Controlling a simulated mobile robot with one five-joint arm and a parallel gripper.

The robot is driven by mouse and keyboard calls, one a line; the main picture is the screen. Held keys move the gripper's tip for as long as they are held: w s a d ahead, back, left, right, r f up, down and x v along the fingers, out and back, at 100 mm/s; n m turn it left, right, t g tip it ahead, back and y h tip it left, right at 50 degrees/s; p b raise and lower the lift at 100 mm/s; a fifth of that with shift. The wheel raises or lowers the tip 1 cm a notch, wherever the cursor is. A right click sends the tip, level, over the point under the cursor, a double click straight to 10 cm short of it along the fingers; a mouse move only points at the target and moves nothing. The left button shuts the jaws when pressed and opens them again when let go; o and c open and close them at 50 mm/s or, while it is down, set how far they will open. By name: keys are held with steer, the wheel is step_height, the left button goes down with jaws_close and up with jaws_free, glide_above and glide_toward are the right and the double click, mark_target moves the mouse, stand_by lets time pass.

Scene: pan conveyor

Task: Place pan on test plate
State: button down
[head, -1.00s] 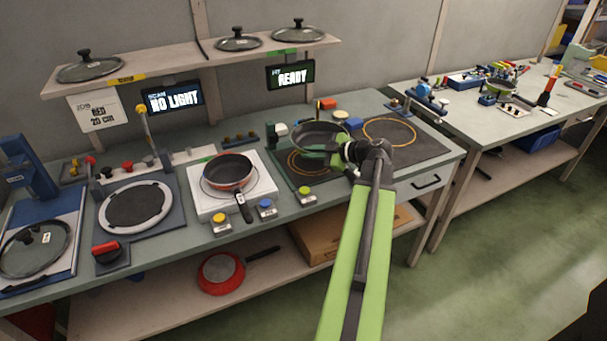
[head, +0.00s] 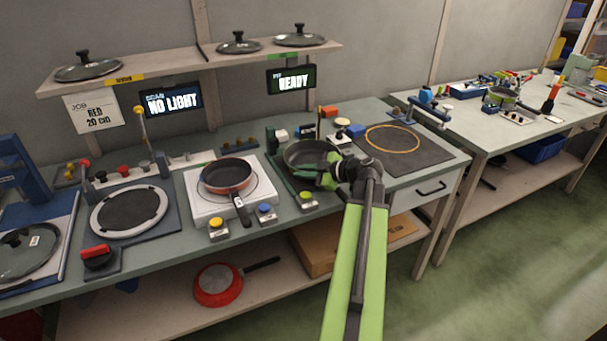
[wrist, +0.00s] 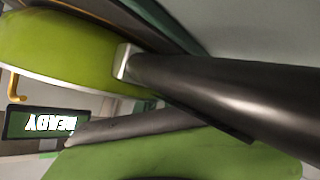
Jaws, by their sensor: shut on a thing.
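My gripper (head: 330,176) is shut on the handle of a green pan (head: 308,154) with a dark inside. The right zone's orange ring (head: 392,138) is bare. The task's test plate carries no label that I can read. In the wrist view the pan's green wall (wrist: 60,45) and dark handle (wrist: 220,85) show large and close.
A red pan (head: 228,172) sits on a white plate to the left. A READY screen (head: 291,81) hangs behind, under the lid shelf (head: 190,66). Small blocks stand behind the held pan. A round dark plate (head: 130,209) lies farther left.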

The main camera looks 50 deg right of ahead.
steer(key=c, duration=1.7)
jaws_free()
steer(key=shift+c, duration=0.2)
steer(key=shift+s+r+p, duration=0.15)
steer(key=shift+r+p, duration=0.1)
steer(key=shift+p, duration=0.1)
steer(key=p+v, duration=0.4)
steer(key=v, duration=0.6)
steer(key=shift+s+d+r, duration=0.1)
steer(key=shift+s+r, duration=0.05)
steer(key=shift+s, duration=0.1)
steer(key=shift+s+d+r, duration=0.1)
steer(key=shift+s, duration=0.45)
